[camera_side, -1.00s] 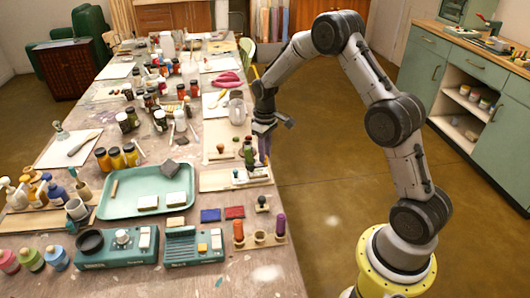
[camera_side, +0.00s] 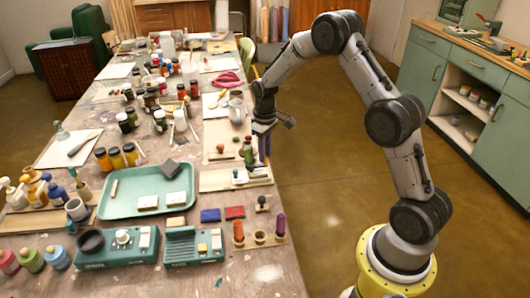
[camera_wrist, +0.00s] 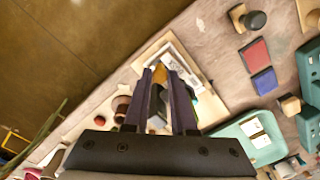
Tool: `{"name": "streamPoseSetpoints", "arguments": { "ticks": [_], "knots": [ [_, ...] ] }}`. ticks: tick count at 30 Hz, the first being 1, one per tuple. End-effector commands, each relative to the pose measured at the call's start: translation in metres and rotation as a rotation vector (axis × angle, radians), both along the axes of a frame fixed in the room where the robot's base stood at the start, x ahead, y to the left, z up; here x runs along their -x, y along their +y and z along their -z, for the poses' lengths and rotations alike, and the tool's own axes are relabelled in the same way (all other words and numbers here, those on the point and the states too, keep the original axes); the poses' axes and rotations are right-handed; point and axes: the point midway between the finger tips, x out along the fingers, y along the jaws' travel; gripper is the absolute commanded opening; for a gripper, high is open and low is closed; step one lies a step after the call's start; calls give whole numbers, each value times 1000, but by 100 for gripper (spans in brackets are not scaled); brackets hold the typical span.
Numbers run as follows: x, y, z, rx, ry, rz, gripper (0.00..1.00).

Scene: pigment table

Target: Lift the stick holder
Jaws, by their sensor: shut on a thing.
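My gripper (camera_side: 262,160) points down at the right edge of the table, over a pale wooden board. In the wrist view its two dark fingers (camera_wrist: 160,72) are close together with a small orange-brown wooden piece (camera_wrist: 160,75) between their tips. I take this piece to be part of the stick holder; the fingers hide most of it. The gripper is shut on it. A clear gap between the piece and the board does not show. In the side view the fingers cover the held piece.
The pale board (camera_side: 215,183) lies below the gripper with small items on it. A green tray (camera_side: 120,205), blue and red blocks, and a wooden stand with red and purple sticks (camera_side: 280,224) are nearby. Floor right of the table is clear.

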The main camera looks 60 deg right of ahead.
Motion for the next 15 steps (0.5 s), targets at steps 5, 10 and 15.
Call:
{"name": "streamPoseSetpoints", "arguments": {
  "ticks": [5, 10, 15],
  "knots": [
    [-1, 0, -10, 1, -2, 0, 0],
    [0, 0, -14, 0, -1, 0, 0],
    [-1, 0, -15, 1, -2, 0, 35]
  ]
}}
